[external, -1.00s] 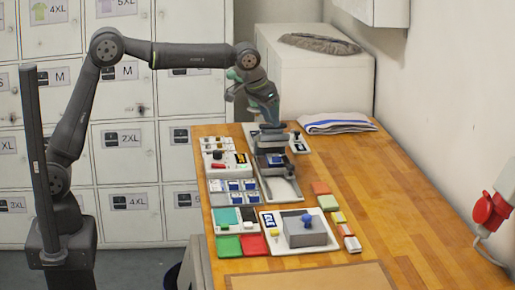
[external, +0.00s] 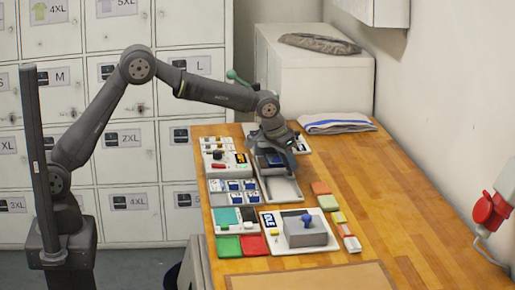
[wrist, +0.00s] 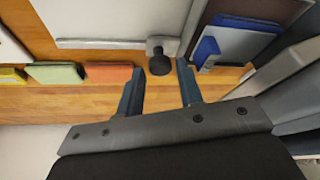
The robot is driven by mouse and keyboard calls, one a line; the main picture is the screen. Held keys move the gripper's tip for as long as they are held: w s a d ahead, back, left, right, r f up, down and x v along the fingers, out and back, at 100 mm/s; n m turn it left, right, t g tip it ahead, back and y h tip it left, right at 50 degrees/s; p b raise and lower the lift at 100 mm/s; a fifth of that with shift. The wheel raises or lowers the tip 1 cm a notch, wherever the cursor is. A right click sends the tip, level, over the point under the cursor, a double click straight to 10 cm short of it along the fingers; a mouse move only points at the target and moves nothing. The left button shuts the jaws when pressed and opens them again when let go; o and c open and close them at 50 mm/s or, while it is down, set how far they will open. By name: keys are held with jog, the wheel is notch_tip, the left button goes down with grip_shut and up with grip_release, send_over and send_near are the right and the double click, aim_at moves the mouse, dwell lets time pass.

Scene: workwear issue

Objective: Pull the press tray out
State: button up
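The press stands towards the back of the bench in the external view, mostly hidden behind my wrist; its green lever (external: 238,78) sticks up at the left. A pale grey plate (external: 284,189), which looks like the press tray or its base, lies in front of it. In the wrist view, a dark round knob (wrist: 159,60) sits at the edge of a white plate (wrist: 110,18). My gripper (wrist: 160,76) is open, with the knob just beyond and between its fingertips, not gripped. It also shows low over the press in the external view (external: 281,148). A blue piece (wrist: 207,47) lies right of the knob.
Coloured blocks stand right of the plate, the orange one (external: 320,188) nearest. Stamp and pad trays (external: 231,190) lie close on the left. A white board with a grey block (external: 306,233) is in front. A folded cloth (external: 337,123) lies behind. The bench's right side is clear.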

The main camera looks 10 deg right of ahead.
jog(key=shift+w+d+f, duration=0.1)
jog(key=shift+d+f, duration=0.05)
jog(key=shift+f, duration=0.25)
jog(key=shift+c, duration=0.3)
grip_shut()
jog(key=s, duration=1.2)
jog(key=shift+s, duration=0.1)
jog(key=shift+o, duration=0.3)
grip_release()
jog(key=shift+r, duration=0.1)
jog(key=v, duration=0.8)
